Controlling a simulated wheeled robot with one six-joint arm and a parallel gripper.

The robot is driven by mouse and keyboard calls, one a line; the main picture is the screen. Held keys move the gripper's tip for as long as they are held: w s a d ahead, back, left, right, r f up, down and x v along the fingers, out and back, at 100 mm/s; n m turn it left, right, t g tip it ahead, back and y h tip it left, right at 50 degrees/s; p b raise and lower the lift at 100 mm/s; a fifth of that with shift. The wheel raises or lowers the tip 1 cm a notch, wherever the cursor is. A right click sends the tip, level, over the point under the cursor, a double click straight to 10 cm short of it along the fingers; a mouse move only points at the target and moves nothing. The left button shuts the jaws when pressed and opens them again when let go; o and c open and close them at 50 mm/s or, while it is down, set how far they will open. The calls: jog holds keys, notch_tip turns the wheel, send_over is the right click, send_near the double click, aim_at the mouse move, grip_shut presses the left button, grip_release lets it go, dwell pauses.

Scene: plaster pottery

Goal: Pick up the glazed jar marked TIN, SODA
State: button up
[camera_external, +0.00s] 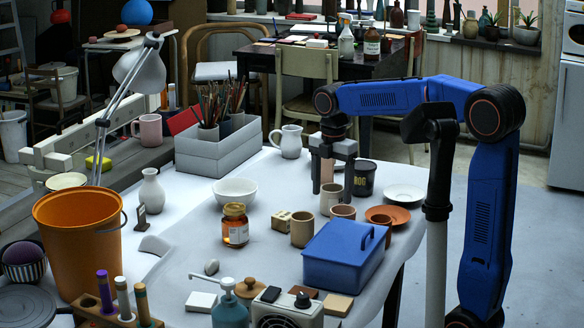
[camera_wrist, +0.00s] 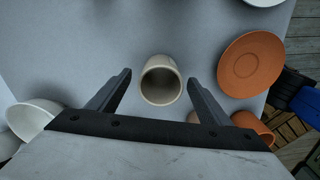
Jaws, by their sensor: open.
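No lettering reading TIN, SODA can be read in either view. A plain beige cup-shaped jar (camera_wrist: 160,80) shows between my fingers in the wrist view, its open mouth toward the camera. It seems to be the beige vessel (camera_external: 331,198) below my gripper in the external view, though I cannot be sure. My gripper (camera_external: 333,180) points down over the table, open. Its two fingers (camera_wrist: 158,92) stand apart to either side of the jar in the wrist view, with gaps visible. Another brownish-beige cup (camera_external: 302,228) stands nearer the front.
Close by are a dark lettered pot (camera_external: 362,180), terracotta cups (camera_external: 381,225), an orange saucer (camera_wrist: 250,66), a white plate (camera_external: 404,194) and a white bowl (camera_external: 234,191). A blue lidded box (camera_external: 340,262) and an amber jar (camera_external: 235,229) stand in front.

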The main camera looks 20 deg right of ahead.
aim_at(332, 198)
jog(key=shift+f, duration=1.5)
jog(key=c, duration=1.2)
jog(key=shift+r, duration=0.15)
